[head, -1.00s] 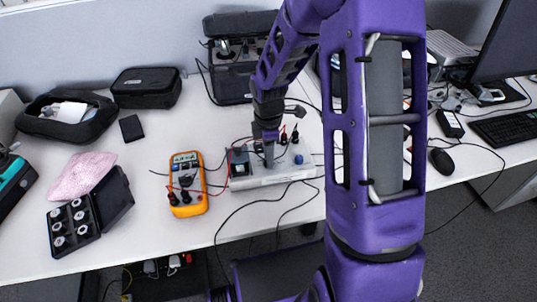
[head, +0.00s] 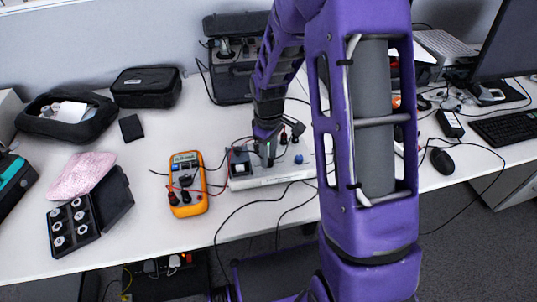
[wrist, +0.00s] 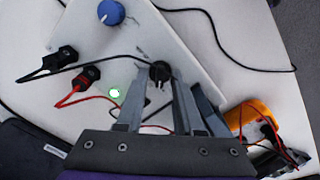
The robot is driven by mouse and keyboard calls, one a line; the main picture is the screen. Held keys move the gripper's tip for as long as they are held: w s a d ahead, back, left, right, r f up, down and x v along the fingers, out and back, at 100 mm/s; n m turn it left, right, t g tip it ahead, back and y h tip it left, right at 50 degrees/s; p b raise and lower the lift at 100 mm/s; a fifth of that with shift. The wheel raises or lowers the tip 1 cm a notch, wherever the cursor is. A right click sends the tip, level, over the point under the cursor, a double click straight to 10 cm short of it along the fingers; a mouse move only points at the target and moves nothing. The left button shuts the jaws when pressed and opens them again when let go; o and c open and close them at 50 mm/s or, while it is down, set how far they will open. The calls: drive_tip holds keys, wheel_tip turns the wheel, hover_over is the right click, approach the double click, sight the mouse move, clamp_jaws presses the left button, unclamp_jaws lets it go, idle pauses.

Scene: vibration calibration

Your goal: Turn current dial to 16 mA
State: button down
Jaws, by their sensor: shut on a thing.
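The white control box (head: 270,181) lies on the table beside the orange multimeter (head: 187,184). It carries a black dial (wrist: 159,72), a blue knob (head: 298,158), and a black and a red plug. The blue knob also shows in the wrist view (wrist: 111,12). My gripper (wrist: 159,80) reaches down over the box with its fingertips on either side of the black dial, shut on it. In the head view my gripper (head: 268,161) hides the dial. The dial's scale and the meter's reading are too small to read.
Red and black leads run between the box and the multimeter. Black cables cross the table's front edge. A case of weights (head: 73,226) and a pink cloth (head: 82,176) lie to the left. An open black case (head: 232,80) stands behind the box.

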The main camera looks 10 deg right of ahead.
drive_tip(key=m, duration=0.4)
drive_tip(key=shift+m, duration=0.4)
drive_tip(key=m, duration=0.4)
drive_tip(key=shift+m, duration=0.3)
drive_tip(key=m+p, duration=0.1)
drive_tip(key=m, duration=0.3)
drive_tip(key=shift+r, duration=0.1)
drive_tip(key=shift+m+p, duration=0.75)
drive_tip(key=shift+m, duration=1.25)
drive_tip(key=c, duration=0.5)
unclamp_jaws()
wheel_tip(320, 180, up, 17)
drive_tip(key=p, duration=0.2)
drive_tip(key=shift+r+p, duration=0.15)
drive_tip(key=shift+p, duration=0.2)
